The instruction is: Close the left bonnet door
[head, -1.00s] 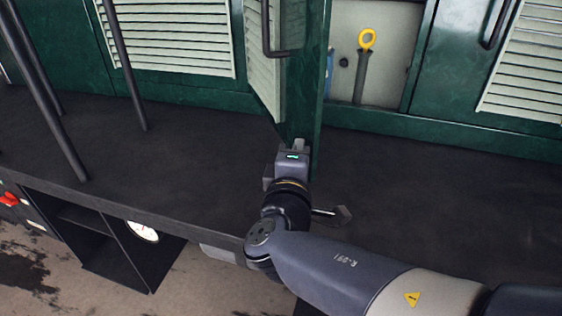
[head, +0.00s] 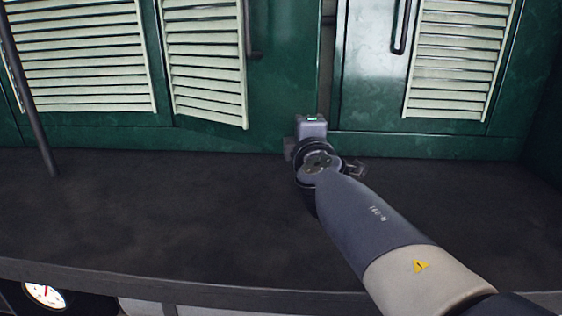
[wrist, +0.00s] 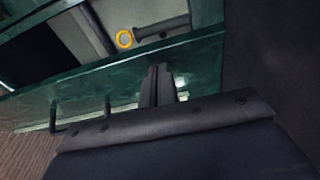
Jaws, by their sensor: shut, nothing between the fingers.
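The left bonnet door (head: 283,85) is green with cream louvres and a dark handle. In the head view it stands slightly ajar, with a narrow gap along its right edge. My gripper (head: 311,122) is at the lower right of this door, close to its free edge. In the wrist view the shut, empty fingers (wrist: 160,82) are at the green door (wrist: 120,82); whether they touch it I cannot tell. The fingertips are hidden in the head view. Past the door, the wrist view shows a yellow ring (wrist: 125,39) on a dark rod inside the compartment.
The right bonnet door (head: 378,75), with its own handle and louvres, looks shut. A louvred panel (head: 80,55) is at the left. A dark post (head: 30,95) stands on the left of the dark deck (head: 150,215). A gauge (head: 45,293) sits below the deck edge.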

